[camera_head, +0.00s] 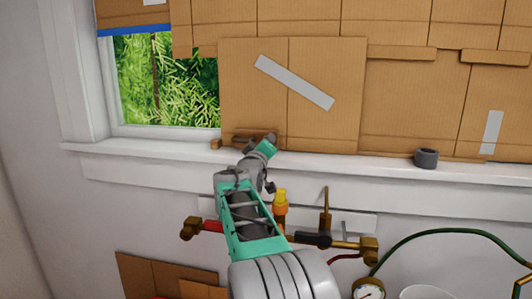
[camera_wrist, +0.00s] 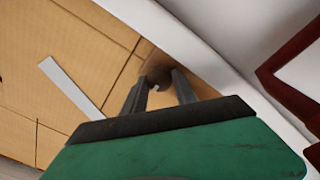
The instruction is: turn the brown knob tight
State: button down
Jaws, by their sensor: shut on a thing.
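My gripper (camera_head: 266,143) is at the window sill, in front of the lower edge of the cardboard. In the wrist view my gripper (camera_wrist: 160,84) has its two grey fingers on either side of a dark brown rounded thing, which I take to be the brown knob (camera_wrist: 158,73). The fingers are shut on it. In the head view a brown piece (camera_head: 243,137) shows just left of and behind my gripper, partly hidden by it. How tight the knob is cannot be seen.
Cardboard (camera_head: 320,70) with grey tape covers most of the window. A grey tape roll (camera_head: 427,158) stands on the sill (camera_head: 350,168) to the right. Below are pipes with an orange-yellow fitting (camera_head: 281,201), a gauge (camera_head: 369,290) and a green hose (camera_head: 440,233).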

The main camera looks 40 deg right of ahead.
jog(key=shift+m, duration=0.4)
jog(key=c, duration=1.3)
grip_release()
jog(key=shift+o, duration=0.2)
jog(key=b+v, duration=0.1)
jog(key=v, duration=0.6)
jog(key=shift+s+a, duration=0.2)
jog(key=shift+a, duration=0.15)
